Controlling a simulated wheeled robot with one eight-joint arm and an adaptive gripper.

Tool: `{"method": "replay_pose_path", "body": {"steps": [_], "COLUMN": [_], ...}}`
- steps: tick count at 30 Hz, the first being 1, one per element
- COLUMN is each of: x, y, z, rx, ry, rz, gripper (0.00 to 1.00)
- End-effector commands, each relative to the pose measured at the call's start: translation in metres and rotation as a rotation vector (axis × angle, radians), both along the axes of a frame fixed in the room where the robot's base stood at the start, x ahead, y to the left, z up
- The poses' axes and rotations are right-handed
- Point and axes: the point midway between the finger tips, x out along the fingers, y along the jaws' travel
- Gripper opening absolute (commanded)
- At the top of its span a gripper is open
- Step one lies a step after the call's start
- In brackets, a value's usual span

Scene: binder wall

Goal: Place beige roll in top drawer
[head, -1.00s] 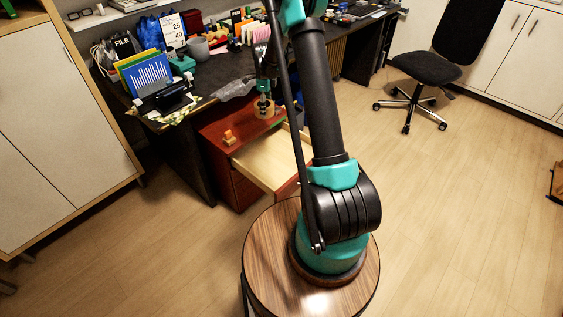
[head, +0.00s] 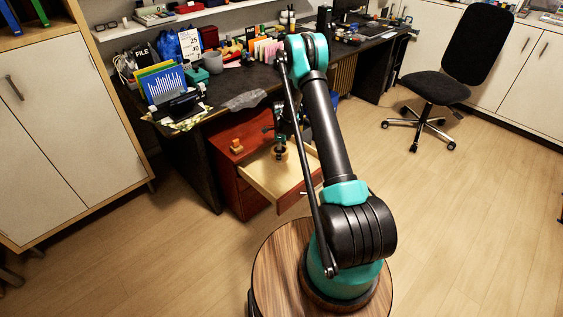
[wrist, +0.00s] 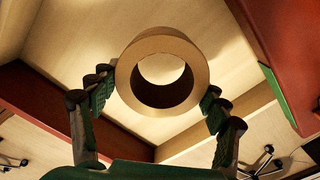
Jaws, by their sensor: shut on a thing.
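The beige roll (wrist: 163,43) is a thick ring and fills the upper middle of the wrist view, with the pale drawer floor behind it. My gripper (wrist: 158,95) is shut on the roll, one green-padded finger at each side. In the head view my gripper (head: 281,146) points down with the roll (head: 281,155) over the open top drawer (head: 262,179). The drawer has a pale wooden inside and a red cabinet (head: 231,186) around it. I cannot tell how high the roll hangs above the drawer floor.
A small orange object (head: 237,146) sits on the red cabinet top, left of the drawer. The dark desk (head: 228,85) behind carries folders, boxes and a crumpled grey sheet. A black office chair (head: 438,86) stands at the right. The floor before the drawer is clear.

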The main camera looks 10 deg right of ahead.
Motion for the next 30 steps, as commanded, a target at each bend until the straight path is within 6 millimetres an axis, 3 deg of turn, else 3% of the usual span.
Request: {"method": "replay_pose_path", "body": {"steps": [16,28,29,30], "x": [0.0,0.0,0.0,0.0], "y": [0.0,0.0,0.0,0.0], "z": [-0.055,-0.061,-0.06,-0.06], "rx": [0.0,0.0,0.0,0.0], "ry": [0.0,0.0,0.0,0.0], "rz": [0.0,0.0,0.0,0.0], "gripper": [0.45,0.45,0.79,0.84]}}
